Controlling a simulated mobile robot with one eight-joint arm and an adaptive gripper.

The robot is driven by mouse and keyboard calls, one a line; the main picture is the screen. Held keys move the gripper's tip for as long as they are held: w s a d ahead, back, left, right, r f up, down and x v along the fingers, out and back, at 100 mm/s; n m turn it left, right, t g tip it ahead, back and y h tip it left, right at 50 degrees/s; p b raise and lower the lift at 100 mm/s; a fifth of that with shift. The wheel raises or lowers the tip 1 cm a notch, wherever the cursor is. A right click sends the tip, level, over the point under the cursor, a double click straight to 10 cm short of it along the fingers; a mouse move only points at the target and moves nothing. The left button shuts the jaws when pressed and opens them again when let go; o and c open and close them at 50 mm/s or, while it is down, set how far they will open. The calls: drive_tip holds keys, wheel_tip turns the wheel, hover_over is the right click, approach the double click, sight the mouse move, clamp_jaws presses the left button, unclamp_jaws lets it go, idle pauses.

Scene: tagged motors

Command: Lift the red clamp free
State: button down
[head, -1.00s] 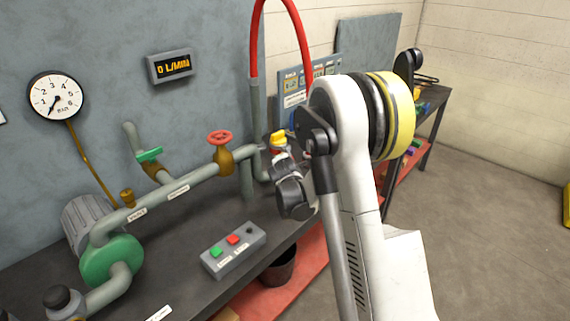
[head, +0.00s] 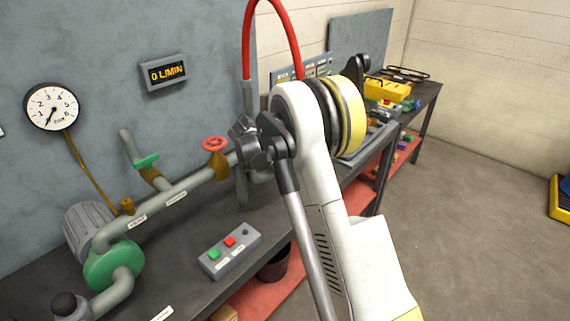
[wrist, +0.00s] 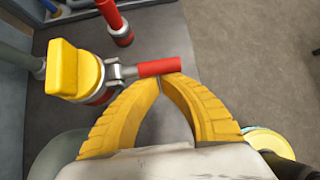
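In the wrist view a red cylindrical bar (wrist: 159,67) sticks out sideways from a metal fork joint beside a yellow block (wrist: 75,70) with a red part below it. The bar looks like part of the red clamp, but I cannot be sure. My gripper (wrist: 160,79) has yellow ridged fingers with their tips together at the bar's near side, overlapping it in the picture. I cannot tell whether they touch it, and nothing shows between them. In the head view my arm hides the fingers and the clamp.
A second red-collared metal piece (wrist: 120,34) stands close beyond the bar. In the head view are the pipework with a red valve wheel (head: 214,144), a push-button box (head: 230,250), a gauge (head: 52,107) and a red hose (head: 272,8). Open floor (head: 460,220) lies to the right.

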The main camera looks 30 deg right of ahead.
drive_tip(key=shift+r+g, duration=0.2)
drive_tip(key=shift+g, duration=0.1)
drive_tip(key=shift+s+d, duration=0.1)
drive_tip(key=shift+s, duration=0.15)
drive_tip(key=shift+s+d+r, duration=0.1)
drive_tip(key=shift+s+d, duration=0.1)
drive_tip(key=shift+s, duration=0.35)
drive_tip(key=shift+r, duration=0.1)
drive_tip(key=p+v, duration=0.4)
drive_tip(key=v, duration=0.5)
drive_tip(key=shift+s+a+r, duration=0.25)
drive_tip(key=shift+s+a, duration=0.05)
drive_tip(key=shift+a, duration=0.05)
